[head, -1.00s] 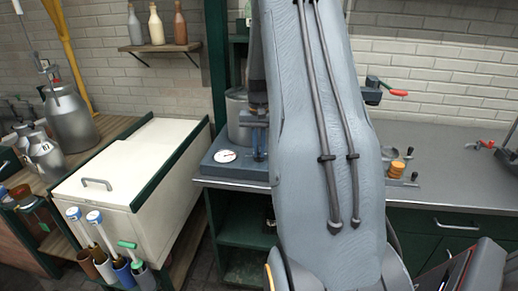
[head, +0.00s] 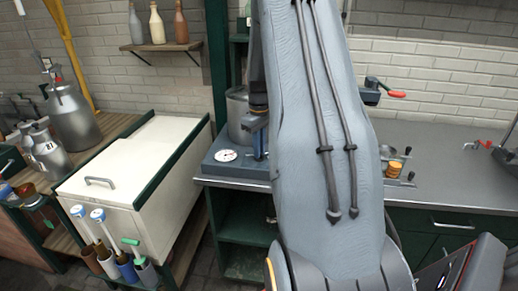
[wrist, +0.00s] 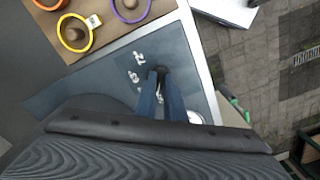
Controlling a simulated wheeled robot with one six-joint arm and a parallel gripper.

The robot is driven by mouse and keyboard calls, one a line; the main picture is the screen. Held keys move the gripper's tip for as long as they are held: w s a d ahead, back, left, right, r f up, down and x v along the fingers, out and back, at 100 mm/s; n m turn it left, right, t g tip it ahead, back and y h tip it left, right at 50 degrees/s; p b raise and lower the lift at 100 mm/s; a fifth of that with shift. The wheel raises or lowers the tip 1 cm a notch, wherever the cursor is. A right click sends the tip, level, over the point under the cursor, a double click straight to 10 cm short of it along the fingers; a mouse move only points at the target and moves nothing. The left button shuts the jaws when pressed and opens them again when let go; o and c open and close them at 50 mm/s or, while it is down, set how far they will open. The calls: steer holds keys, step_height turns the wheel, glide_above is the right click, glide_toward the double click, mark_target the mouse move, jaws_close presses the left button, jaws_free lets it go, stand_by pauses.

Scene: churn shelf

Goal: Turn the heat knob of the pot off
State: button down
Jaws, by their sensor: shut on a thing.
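The pot (head: 237,108) is a grey metal vessel on a blue-grey heater base (head: 222,168), partly hidden behind my arm in the head view. The base has a white dial (head: 226,155) on its front left. In the wrist view the base's blue-grey panel (wrist: 185,55) carries white printed marks around a small dark knob (wrist: 161,69). My gripper (wrist: 161,82) has its two blue fingers closed together at the knob, which is mostly hidden between their tips. In the head view my gripper (head: 260,146) points down at the base beside my arm.
A white chest (head: 135,165) with a handle stands left of the counter. Milk cans (head: 70,115) stand farther left. Bottles (head: 156,25) sit on a wall shelf. Small brass weights (head: 392,168) lie right of my arm; the counter (head: 455,160) is mostly clear there.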

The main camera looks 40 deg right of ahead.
steer(key=shift+r+n, duration=0.1)
steer(key=shift+n, duration=0.8)
steer(key=c, duration=1.8)
jaws_free()
steer(key=shift+c, duration=0.2)
steer(key=shift+r+b, duration=1.05)
steer(key=shift+r, duration=2.85)
